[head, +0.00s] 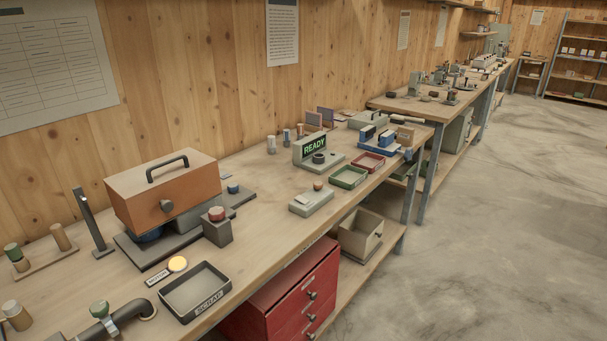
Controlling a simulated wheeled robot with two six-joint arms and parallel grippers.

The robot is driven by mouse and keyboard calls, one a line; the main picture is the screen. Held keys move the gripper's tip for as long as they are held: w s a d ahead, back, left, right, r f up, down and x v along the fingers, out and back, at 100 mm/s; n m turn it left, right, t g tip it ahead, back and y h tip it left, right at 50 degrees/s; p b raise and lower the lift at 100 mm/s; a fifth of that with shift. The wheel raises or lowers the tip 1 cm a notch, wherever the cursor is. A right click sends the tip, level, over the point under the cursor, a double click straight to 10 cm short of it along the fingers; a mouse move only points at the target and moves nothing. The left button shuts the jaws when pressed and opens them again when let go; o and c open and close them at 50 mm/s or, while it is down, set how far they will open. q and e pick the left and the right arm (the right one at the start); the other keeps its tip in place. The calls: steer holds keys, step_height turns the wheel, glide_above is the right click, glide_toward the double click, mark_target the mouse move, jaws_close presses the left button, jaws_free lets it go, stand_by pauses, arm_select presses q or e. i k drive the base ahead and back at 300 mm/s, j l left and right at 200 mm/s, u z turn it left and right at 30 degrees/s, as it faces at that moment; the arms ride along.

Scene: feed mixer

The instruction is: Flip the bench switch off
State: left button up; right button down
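No part carries a readable bench switch label, so I cannot tell for certain which one is the switch. A low light-grey box (311,201) with a raised pale piece and a small orange-brown knob (318,186) sits near the bench's front edge. A round yellow lamp (178,264) glows by a plate reading MOTOR (158,278). A small display (315,146) shows READY in green. Neither of my grippers is in view.
A dark SCRAP tray (196,292) lies at the front edge. A dark upright post (93,222) and a pipe with a green-capped valve (101,314) stand left. Green (349,178) and red (368,162) trays lie farther right. Red drawers (290,295) are below. The floor at right is clear.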

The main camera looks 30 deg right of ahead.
mark_target(300, 199)
steer(key=i+l, duration=0.15)
steer(key=l, duration=0.25)
steer(key=i+l, duration=0.15)
steer(key=l, duration=0.25)
steer(key=i+l, duration=0.15)
steer(key=l, duration=0.25)
